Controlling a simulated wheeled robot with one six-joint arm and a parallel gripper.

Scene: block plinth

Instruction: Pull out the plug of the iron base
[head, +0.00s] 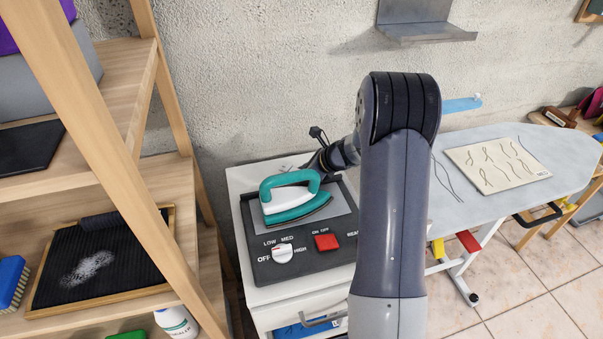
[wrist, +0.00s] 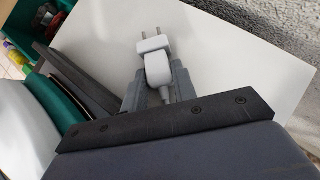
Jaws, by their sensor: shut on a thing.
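My gripper (wrist: 158,82) is shut on a white plug (wrist: 157,64) in the wrist view. The plug's two metal prongs show bare, pointing away from the fingers, with no socket around them. The white cabinet top lies behind it. The iron base (head: 262,262) is a dark panel with a white dial and a red switch. A teal and white iron (head: 290,202) rests on it. The iron's teal edge also shows at the left of the wrist view (wrist: 52,108). In the head view my gripper is behind the iron and mostly hidden, and the plug cannot be made out.
The base stands on a white cabinet (head: 238,184) against a rough wall. A wooden shelf (head: 176,200) rises close at left. A metal wall shelf (head: 428,32) hangs above.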

